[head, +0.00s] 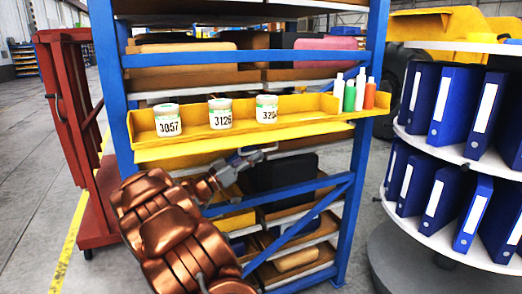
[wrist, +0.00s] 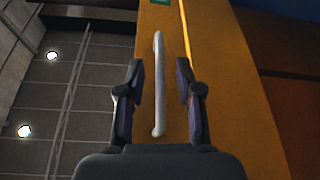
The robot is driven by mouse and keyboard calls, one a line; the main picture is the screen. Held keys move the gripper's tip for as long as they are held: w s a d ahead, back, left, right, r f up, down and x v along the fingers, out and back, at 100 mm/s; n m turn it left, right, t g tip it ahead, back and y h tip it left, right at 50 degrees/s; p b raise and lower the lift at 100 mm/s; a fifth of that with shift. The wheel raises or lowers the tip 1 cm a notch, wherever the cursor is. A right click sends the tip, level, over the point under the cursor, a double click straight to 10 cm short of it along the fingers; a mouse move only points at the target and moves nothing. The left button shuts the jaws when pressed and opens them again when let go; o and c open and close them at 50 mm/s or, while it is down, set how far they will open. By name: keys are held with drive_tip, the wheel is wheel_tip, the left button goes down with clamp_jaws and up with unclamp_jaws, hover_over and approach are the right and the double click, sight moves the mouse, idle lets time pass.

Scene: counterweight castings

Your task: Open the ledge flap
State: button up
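The ledge flap (head: 190,149) is the yellow front strip of a shelf on the blue rack. In the wrist view, its yellow face (wrist: 240,100) fills the middle and right. A pale grey bar handle (wrist: 158,100) runs up and down the picture on that face. My gripper (wrist: 160,72) is open, with one finger on each side of the handle and visible gaps to both. Whether the fingers reach past the bar in depth is unclear. In the head view, my gripper (head: 258,156) is just below the front edge of the ledge.
Numbered cans (head: 221,113) and several small bottles (head: 349,97) stand on the yellow ledge. Blue diagonal braces (head: 300,215) cross the rack below. A red cart (head: 75,130) stands left, and round shelves of blue binders (head: 447,105) stand right.

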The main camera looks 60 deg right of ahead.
drive_tip(key=shift+x, duration=1.55)
clamp_jaws()
